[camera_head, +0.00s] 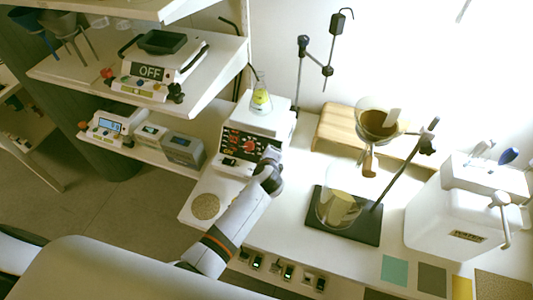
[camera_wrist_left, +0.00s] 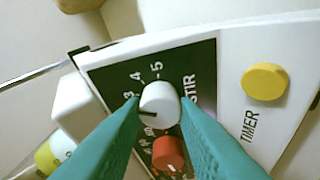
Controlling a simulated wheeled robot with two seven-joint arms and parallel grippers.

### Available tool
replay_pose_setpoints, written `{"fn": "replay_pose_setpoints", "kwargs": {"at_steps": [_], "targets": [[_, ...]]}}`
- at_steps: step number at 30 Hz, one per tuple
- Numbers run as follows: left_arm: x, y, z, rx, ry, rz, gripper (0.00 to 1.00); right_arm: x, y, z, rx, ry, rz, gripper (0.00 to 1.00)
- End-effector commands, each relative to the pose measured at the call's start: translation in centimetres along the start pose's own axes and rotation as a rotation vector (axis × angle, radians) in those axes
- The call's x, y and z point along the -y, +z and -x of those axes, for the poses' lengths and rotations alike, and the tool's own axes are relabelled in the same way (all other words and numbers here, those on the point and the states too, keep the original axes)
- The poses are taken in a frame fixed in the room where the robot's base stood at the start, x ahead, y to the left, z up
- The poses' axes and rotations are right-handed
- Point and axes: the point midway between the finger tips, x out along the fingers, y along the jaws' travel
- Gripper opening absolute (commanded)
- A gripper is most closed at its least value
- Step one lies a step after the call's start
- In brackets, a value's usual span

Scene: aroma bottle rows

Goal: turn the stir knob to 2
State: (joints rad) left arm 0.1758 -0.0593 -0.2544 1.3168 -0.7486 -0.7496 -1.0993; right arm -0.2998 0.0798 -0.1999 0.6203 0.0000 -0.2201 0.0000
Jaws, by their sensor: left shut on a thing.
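The hotplate stirrer (camera_head: 262,122) is a white box with a black front panel, on the bench in the middle of the head view. My left gripper (camera_head: 272,160) is at the panel's right part. Its teal fingers (camera_wrist_left: 158,112) are shut around the stir knob, one on each side. My right gripper is not in view.
A red knob (camera_wrist_left: 168,153) is close beside the stir knob, partly behind the fingers. A yellow timer button (camera_wrist_left: 265,82) is to the right. A flask with yellow liquid (camera_head: 260,98) stands on the stirrer. A glass beaker stand (camera_head: 365,232) is to the right.

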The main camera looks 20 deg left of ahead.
Motion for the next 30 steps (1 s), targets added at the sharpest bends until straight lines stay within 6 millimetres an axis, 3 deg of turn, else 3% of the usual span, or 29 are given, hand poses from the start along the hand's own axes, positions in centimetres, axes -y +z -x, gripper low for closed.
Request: {"fn": "replay_pose_setpoints", "kwargs": {"at_steps": [18,30], "targets": [[-0.3,-0.1,0.1,0.001,-0.17,0.535,0.04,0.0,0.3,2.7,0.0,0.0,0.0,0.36],[-0.2,-0.1,0.0,0.0,-0.229,0.725,0.04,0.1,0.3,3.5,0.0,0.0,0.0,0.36]]}}
